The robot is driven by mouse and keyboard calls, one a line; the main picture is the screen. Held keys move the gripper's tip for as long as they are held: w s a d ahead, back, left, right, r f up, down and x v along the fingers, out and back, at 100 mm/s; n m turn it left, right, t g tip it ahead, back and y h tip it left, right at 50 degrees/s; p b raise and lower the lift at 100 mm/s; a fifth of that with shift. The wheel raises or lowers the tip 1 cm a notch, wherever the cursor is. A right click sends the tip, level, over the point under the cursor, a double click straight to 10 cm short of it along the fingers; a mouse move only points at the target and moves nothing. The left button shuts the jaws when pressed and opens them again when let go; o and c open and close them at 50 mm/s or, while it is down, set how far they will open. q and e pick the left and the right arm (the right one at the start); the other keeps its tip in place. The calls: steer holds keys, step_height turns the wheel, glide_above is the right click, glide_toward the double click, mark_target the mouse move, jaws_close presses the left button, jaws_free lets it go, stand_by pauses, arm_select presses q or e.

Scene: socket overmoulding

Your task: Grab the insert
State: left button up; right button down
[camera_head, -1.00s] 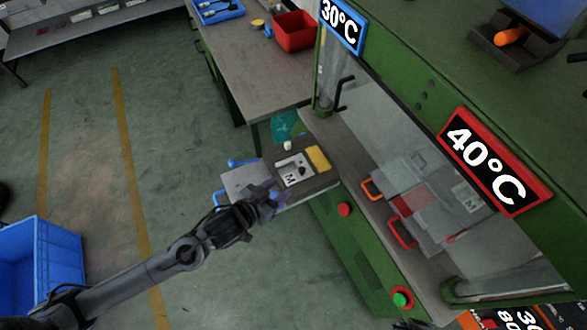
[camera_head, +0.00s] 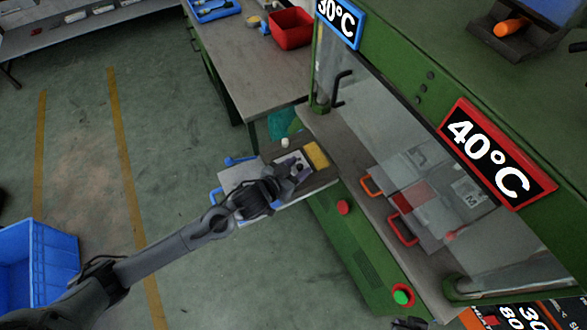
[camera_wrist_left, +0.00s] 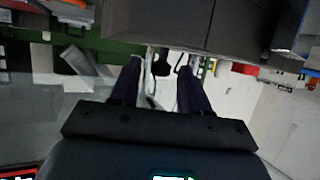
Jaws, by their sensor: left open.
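My left gripper (camera_head: 299,173) is open in the head view, low over a light metal mould plate (camera_head: 288,158) at the end of the workbench. Its two dark fingers also show apart in the left wrist view (camera_wrist_left: 161,78). The gripper hides most of the plate, including its letter M. I cannot make out the insert or tell whether the fingers touch anything. A small white round piece (camera_head: 285,143) stands just behind the plate. My right gripper does not show clearly.
A yellow block (camera_head: 316,155) lies right beside the plate.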

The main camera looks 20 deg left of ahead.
arm_select(q)
steer(key=shift+x, duration=0.85)
jaws_close()
steer(key=shift+r, duration=0.1)
